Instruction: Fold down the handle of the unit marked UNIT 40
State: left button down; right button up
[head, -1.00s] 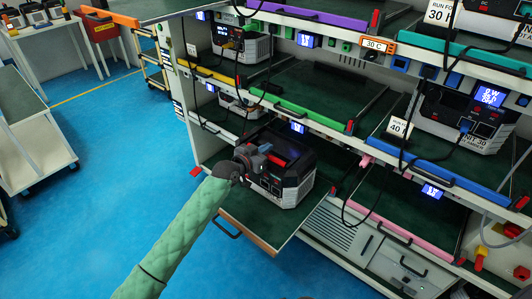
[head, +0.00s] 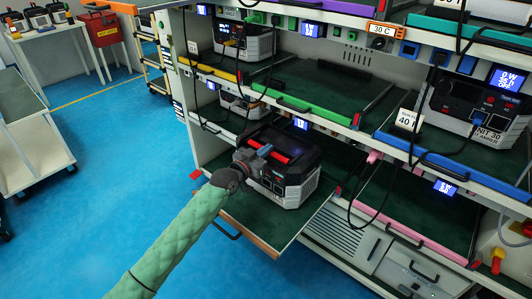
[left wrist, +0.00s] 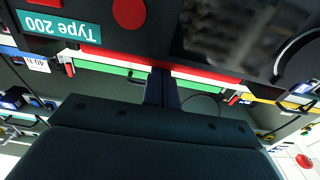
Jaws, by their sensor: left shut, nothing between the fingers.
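A black and light grey power unit (head: 298,192) stands upright on a pulled-out dark green shelf (head: 262,232) of the rack. A red bar (head: 284,154) runs along its top; I cannot tell clearly whether this is the handle or how far it is folded. No UNIT 40 marking is readable on it. My left gripper (head: 264,151) is shut and empty at the near left top edge of the unit, close to the bar. In the left wrist view the shut fingers (left wrist: 160,88) reach to a red bar (left wrist: 205,74), with an upside-down "Type 200" label (left wrist: 60,24) beyond. My right gripper is out of view.
A tag reading 40 (head: 407,120) hangs on the rack to the right. Another unit marked 30 (head: 478,115) sits on an upper right shelf. A shelf edge with a green bar (head: 310,107) is above the unit. Blue floor (head: 110,190) is free at left.

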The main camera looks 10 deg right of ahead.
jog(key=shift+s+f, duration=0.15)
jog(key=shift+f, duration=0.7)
pick_arm(q)
jog(key=shift+f, duration=0.1)
jog(key=shift+s, duration=0.1)
